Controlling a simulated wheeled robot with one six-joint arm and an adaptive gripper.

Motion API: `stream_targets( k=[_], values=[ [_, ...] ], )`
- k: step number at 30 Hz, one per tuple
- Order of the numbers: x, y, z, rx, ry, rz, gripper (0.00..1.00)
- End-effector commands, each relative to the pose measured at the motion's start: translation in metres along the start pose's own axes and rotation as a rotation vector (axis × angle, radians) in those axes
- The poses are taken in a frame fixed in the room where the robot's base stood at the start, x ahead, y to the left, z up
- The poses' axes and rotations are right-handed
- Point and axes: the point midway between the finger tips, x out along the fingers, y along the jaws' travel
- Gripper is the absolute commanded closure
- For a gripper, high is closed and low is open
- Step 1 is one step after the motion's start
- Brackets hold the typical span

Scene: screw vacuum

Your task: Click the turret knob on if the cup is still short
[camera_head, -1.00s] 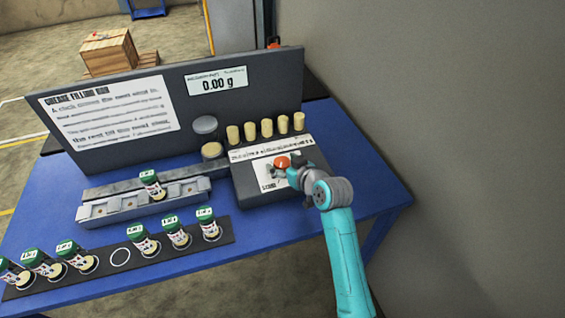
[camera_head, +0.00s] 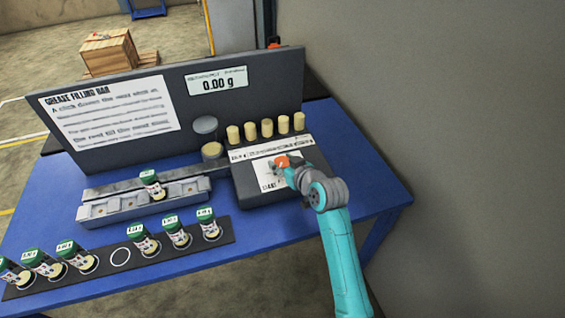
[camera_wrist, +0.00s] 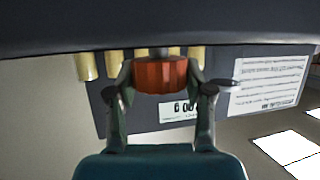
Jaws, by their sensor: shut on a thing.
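The orange-red turret knob (camera_head: 282,161) sits on the dark sloped control box (camera_head: 252,196) at the right of the bench. My gripper (camera_wrist: 160,78) is shut on the knob, with one finger on each side of it in the wrist view (camera_wrist: 160,75). A green-lidded cup (camera_head: 152,186) stands in the grey rail (camera_head: 97,211). The weight display (camera_head: 217,81) reads 0.00 g. Part of the knob's panel markings is hidden by my gripper.
Several cups stand on a dark strip (camera_head: 188,251) along the front edge, with one empty ring (camera_head: 120,257). Several cream cylinders (camera_head: 267,128) stand behind the knob. An instruction sign (camera_head: 112,116) is on the back panel. A wall (camera_head: 430,120) rises at the right.

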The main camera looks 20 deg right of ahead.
Motion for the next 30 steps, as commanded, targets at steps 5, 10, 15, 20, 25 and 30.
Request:
stream_targets(
  k=[5,10,15,20,25,30],
  values=[
    [0.0003,-0.0022,0.0003,0.030,-0.001,0.077,0.83],
    [0.0004,-0.0033,-0.0001,0.075,0.001,0.188,0.83],
    [0.0008,-0.0039,-0.0003,0.126,0.000,0.313,0.83],
    [0.0011,-0.0046,-0.0005,0.176,0.000,0.430,0.83],
    [0.0015,-0.0045,-0.0011,0.230,0.001,0.560,0.83],
    [0.0018,-0.0042,-0.0008,0.283,0.000,0.689,0.83]
  ],
)
